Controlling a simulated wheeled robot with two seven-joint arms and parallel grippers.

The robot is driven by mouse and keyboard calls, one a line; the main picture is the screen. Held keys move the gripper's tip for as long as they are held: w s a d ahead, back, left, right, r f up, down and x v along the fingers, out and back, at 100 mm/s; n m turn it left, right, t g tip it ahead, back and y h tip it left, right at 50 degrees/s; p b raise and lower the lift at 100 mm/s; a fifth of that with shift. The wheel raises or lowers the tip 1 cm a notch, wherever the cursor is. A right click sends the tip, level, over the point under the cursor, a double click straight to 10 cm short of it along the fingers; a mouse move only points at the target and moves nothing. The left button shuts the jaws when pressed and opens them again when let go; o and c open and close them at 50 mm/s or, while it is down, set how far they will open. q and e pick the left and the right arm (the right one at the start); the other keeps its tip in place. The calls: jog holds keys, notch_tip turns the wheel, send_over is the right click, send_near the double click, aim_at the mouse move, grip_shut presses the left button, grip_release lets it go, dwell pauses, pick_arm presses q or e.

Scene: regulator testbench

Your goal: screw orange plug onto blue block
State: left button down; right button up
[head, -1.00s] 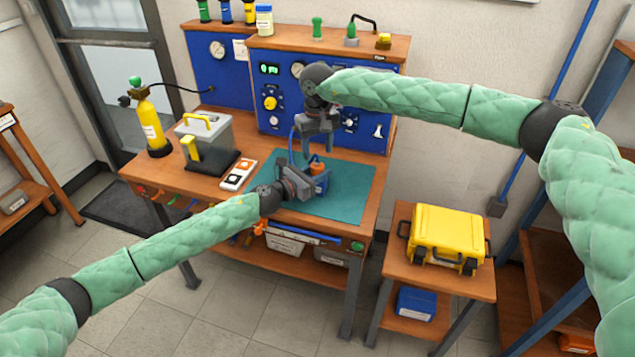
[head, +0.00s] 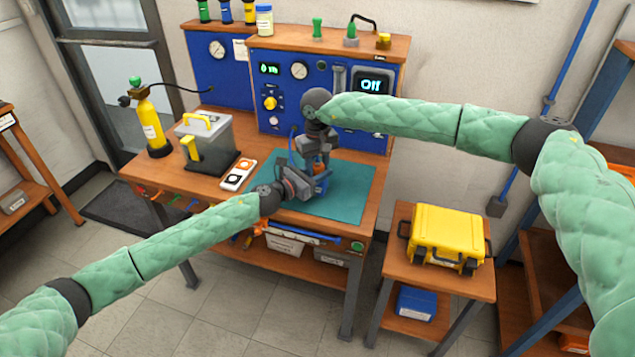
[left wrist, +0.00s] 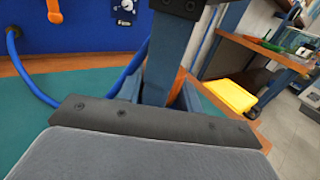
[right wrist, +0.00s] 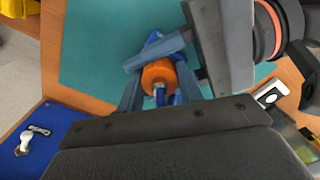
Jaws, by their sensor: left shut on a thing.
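The blue block (head: 323,184) stands on the teal mat, partly hidden by my grippers. My left gripper (head: 306,187) is shut on it from the left. The orange plug (right wrist: 158,73) shows in the right wrist view at the top of the block, with a blue hose at its middle. How far it is threaded cannot be seen. My right gripper (right wrist: 159,92) points down over the plug, its fingers on either side with small gaps. In the left wrist view, a sliver of orange (left wrist: 176,84) shows behind my right gripper's fingers.
The blue panel (head: 275,118) stands behind the mat (head: 350,200). A switch box (head: 238,175) and a grey case (head: 205,140) are on the bench at left. A yellow case (head: 446,237) sits on a side table. The right part of the mat is clear.

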jog(key=o, duration=1)
jog(key=shift+r, duration=0.15)
jog(key=shift+r, duration=2.15)
jog(key=shift+c, duration=0.6)
